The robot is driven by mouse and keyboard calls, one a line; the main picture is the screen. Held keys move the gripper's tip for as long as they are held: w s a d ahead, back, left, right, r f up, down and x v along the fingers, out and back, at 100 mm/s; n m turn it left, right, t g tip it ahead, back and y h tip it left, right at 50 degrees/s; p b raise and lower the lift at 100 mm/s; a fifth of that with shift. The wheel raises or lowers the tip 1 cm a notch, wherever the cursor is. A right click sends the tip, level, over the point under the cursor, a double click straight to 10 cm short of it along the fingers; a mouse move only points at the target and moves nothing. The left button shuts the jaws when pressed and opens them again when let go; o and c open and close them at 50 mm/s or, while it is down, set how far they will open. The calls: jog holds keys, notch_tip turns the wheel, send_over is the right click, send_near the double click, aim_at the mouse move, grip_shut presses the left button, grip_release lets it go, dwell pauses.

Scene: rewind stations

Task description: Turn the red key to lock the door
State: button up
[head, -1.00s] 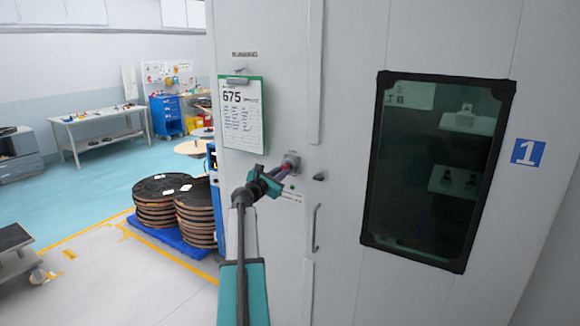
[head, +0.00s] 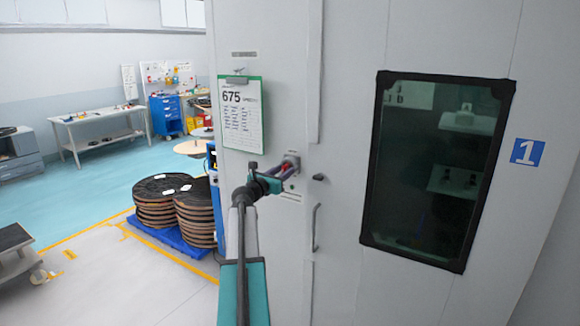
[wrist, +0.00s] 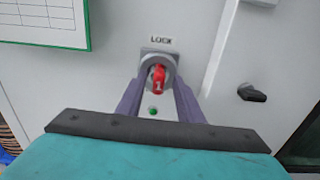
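In the head view the lock plate (head: 292,159) is on the light grey door front, and the key is mostly hidden by my gripper. My gripper (wrist: 158,86) has its two purple fingers on either side of the key, with a visible gap on both sides. It is open. In the head view my gripper (head: 288,169) is at the lock. A small green light (wrist: 153,112) shows below the lock.
A black knob (head: 319,177) and a vertical handle (head: 316,228) are right of and below the lock. A clipboard marked "675" (head: 240,115) hangs above left. A dark window (head: 434,170) is at right.

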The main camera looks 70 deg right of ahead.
jog(key=shift+a, duration=0.1)
jog(key=b+v, duration=0.5)
jog(key=v, duration=0.8)
jog(key=shift+w+a, duration=0.15)
jog(key=shift+a, duration=0.1)
dwell(0.4)
